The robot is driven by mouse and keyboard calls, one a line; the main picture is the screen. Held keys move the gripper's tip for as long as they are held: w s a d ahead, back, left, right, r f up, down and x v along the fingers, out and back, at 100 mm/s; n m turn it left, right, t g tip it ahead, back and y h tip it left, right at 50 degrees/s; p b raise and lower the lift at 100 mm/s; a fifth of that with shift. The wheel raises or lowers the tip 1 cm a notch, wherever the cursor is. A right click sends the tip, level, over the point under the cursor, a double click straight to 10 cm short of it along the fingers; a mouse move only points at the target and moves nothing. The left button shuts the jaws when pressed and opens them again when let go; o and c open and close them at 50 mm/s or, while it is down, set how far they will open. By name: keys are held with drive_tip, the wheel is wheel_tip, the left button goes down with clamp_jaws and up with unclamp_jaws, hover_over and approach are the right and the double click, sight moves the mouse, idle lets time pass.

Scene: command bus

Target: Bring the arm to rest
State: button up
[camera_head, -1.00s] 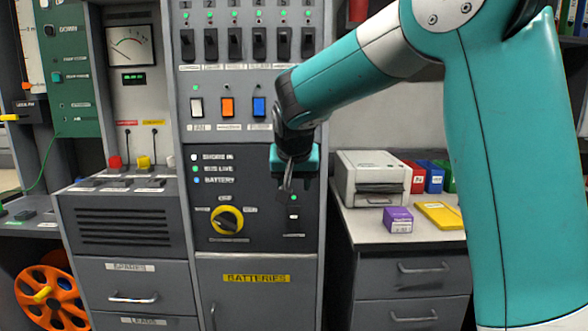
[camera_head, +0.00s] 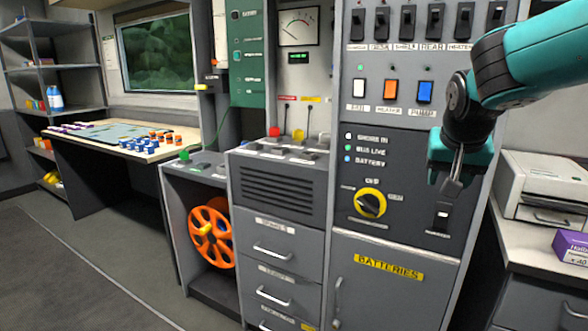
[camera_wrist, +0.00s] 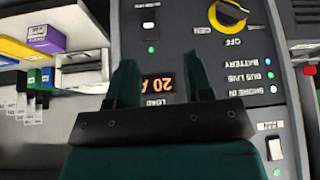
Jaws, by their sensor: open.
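My gripper (camera_head: 453,178) hangs at the end of my teal arm, in front of the right side of the grey control panel (camera_head: 405,235) in the head view. In the wrist view my gripper (camera_wrist: 160,75) shows two dark green fingers spread apart with nothing between them. Behind them is an orange display (camera_wrist: 160,88) reading 20 A, seen upside down. The fingers seem apart from the panel, but the exact gap cannot be told.
A printer (camera_head: 540,190) and a purple box (camera_head: 570,245) stand on the right counter. Left are an orange reel (camera_head: 211,238), a desk (camera_head: 75,143) with small coloured blocks, and a shelf (camera_head: 55,68). Open floor (camera_head: 60,265) lies at the lower left.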

drive_tip(key=s+a+f+n+g+y, duration=0.3)
drive_tip(key=s+a+n, duration=0.45)
drive_tip(key=s, duration=0.65)
drive_tip(key=s+a+f+n+g+y, duration=0.3)
drive_tip(key=s+a+f+n+y, duration=0.15)
drive_tip(key=s+a, duration=0.75)
wheel_tip(320, 180, up, 18)
drive_tip(key=d+p, duration=0.1)
drive_tip(key=p, duration=1.6)
drive_tip(key=shift+s+f+t+h, duration=0.15)
drive_tip(key=shift+s+t+h, duration=0.1)
drive_tip(key=shift+t+h, duration=0.1)
drive_tip(key=shift+d, duration=0.1)
